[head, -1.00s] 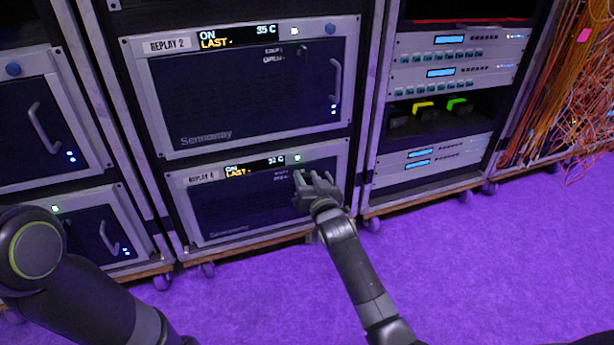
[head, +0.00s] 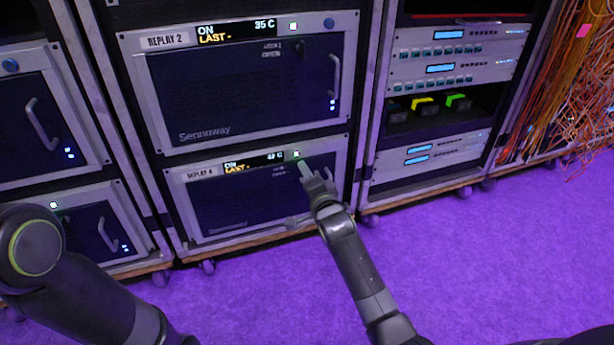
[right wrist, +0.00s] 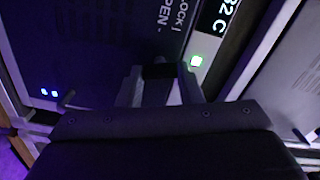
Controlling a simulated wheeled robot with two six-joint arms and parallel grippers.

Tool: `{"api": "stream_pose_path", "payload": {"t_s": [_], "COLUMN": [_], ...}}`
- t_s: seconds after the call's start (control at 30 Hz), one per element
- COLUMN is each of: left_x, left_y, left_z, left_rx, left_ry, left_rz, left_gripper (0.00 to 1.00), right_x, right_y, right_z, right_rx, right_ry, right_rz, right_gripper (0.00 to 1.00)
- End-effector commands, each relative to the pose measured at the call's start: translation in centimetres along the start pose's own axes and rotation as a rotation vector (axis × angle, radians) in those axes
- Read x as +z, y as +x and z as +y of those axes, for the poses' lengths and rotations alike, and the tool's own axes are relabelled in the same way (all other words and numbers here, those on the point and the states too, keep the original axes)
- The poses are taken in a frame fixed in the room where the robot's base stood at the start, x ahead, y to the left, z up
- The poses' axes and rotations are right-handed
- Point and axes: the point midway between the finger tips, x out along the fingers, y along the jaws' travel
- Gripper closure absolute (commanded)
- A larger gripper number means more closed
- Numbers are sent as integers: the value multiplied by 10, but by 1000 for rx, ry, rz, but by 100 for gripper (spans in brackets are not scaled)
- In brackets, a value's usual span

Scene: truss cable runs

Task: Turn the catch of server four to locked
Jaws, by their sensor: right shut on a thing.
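Server four, labelled REPLAY 4 (head: 202,173), is the lower unit in the middle rack, with a lit display (head: 253,162) and a green light (head: 296,155). My right gripper (head: 304,170) is at its upper right front, below that light. In the right wrist view my right gripper (right wrist: 160,76) is shut on the dark catch (right wrist: 158,70), beside the LOCK and OPEN lettering (right wrist: 168,18). The fingers hide most of the catch, so I cannot tell its exact angle. My left arm shows at the left, but its gripper is out of view.
REPLAY 2 (head: 168,41) sits above, with its own catch and handle (head: 335,75). Other servers stand at the left, and a rack of switch panels (head: 445,60) at the right. Orange cables (head: 560,90) hang at the far right. The purple floor (head: 480,270) is clear.

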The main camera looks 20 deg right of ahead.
Motion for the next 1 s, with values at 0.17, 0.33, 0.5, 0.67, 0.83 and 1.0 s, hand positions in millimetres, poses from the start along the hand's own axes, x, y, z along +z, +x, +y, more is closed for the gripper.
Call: {"api": "stream_pose_path", "payload": {"t_s": [0.17, 0.33, 0.5, 0.67, 0.83, 1.0], "left_x": [-1, -1, -1, -1, -1, -1], "left_y": [-1, -2, -2, -2, -2, -2], "left_z": [0, 0, 0, 0, 0, 0], "left_rx": [-4, -7, -10, -12, -12, -12], "left_ry": [-2, -4, -5, -6, -6, -6], "left_rz": [1, 1, 0, -1, -1, 0], "left_gripper": [100, 100, 100, 100, 100, 100], "right_x": [0, 0, 0, 0, 0, 0], "right_y": [0, 0, 0, 0, 0, 0], "right_z": [2, 2, 2, 2, 2, 2], "right_rx": [3, 3, 3, 3, 3, 3], "right_ry": [136, 235, 300, 331, 343, 344], "right_rz": [0, 0, 0, 0, 0, 0], "right_gripper": [90, 90, 90, 90, 90, 90]}}
